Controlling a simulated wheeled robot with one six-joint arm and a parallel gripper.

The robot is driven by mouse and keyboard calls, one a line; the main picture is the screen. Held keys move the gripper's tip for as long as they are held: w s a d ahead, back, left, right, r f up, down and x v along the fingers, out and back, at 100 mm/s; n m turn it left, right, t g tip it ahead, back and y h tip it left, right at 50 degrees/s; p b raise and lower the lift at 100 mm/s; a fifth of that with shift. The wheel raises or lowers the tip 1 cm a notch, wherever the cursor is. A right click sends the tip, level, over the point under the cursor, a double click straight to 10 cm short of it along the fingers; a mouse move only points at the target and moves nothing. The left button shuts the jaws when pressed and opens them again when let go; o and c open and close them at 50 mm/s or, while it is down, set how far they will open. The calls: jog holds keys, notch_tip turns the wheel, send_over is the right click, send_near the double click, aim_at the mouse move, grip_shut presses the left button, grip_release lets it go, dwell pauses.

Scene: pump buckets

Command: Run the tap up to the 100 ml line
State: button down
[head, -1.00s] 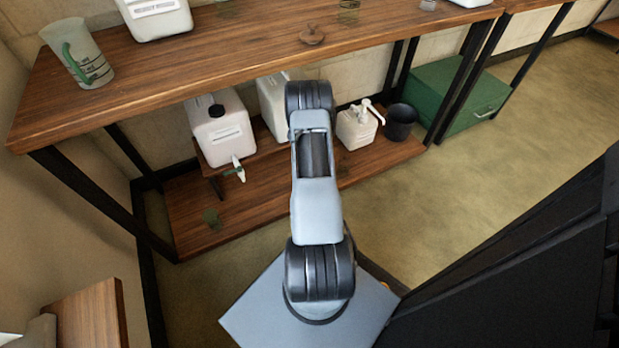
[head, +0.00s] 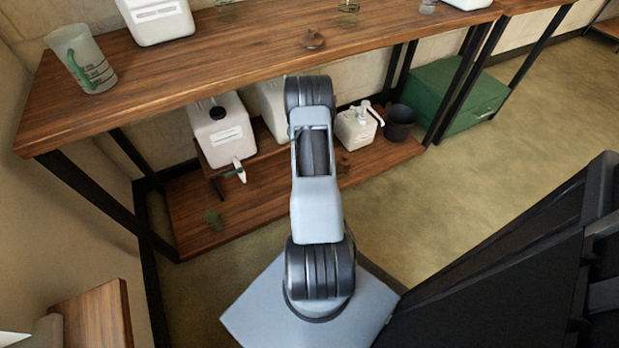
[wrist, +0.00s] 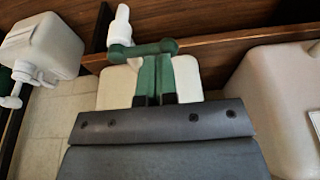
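In the wrist view my gripper (wrist: 157,90) has its two green fingers close together with only a thin line between them, and nothing shows between them. Their tips are at a green tap lever (wrist: 125,53) with a white spout (wrist: 121,22); I cannot tell whether they touch it. A white container (wrist: 115,88) is partly hidden behind the fingers. In the head view my arm hides the gripper and much of the middle white container (head: 271,108). The left white container (head: 222,135) has a white tap with a green lever (head: 237,170).
A frosted jug (head: 85,58) with green marks stands on the upper shelf (head: 200,75). A pump bottle (head: 357,127), dark bucket (head: 399,122) and green chest (head: 455,95) are on the right. Another white container (wrist: 290,90) is close beside the gripper.

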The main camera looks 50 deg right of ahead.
jog(key=shift+w+p+v, duration=0.25)
jog(key=shift+p+v, duration=0.3)
jog(key=shift+v, duration=0.45)
jog(key=shift+w+p+v, duration=0.2)
jog(key=shift+p+v, duration=0.35)
jog(key=shift+v, duration=0.5)
jog(key=shift+d, duration=0.25)
